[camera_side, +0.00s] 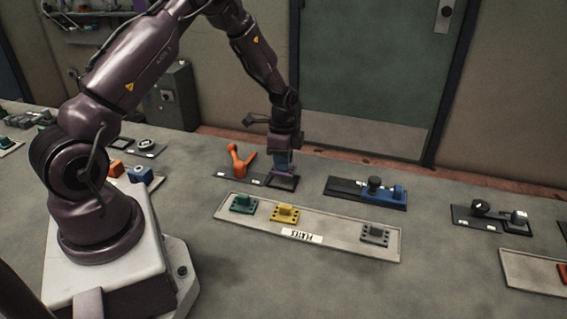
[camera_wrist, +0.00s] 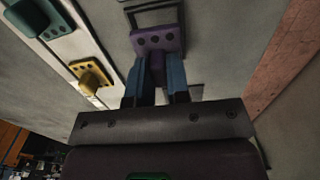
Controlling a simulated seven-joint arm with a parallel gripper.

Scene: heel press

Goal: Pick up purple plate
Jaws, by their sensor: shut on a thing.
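The purple plate (camera_wrist: 158,40) shows in the wrist view, with dark holes along its face. My gripper (camera_wrist: 157,68) has its two blue fingers shut on the plate's raised grip. In the side view, my gripper (camera_side: 284,166) points down over a dark frame (camera_side: 283,187) beside the orange-handled clamp. The plate is small and dark there, low between the fingers and the frame. I cannot tell whether it touches the frame.
A pale tray (camera_side: 335,238) labelled for plates holds a green plate (camera_side: 243,204), a yellow plate (camera_side: 286,213) and a grey plate (camera_side: 375,234), with a gap between yellow and grey. The orange clamp (camera_side: 240,160) stands close left of my gripper. A blue fixture (camera_side: 390,193) is right.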

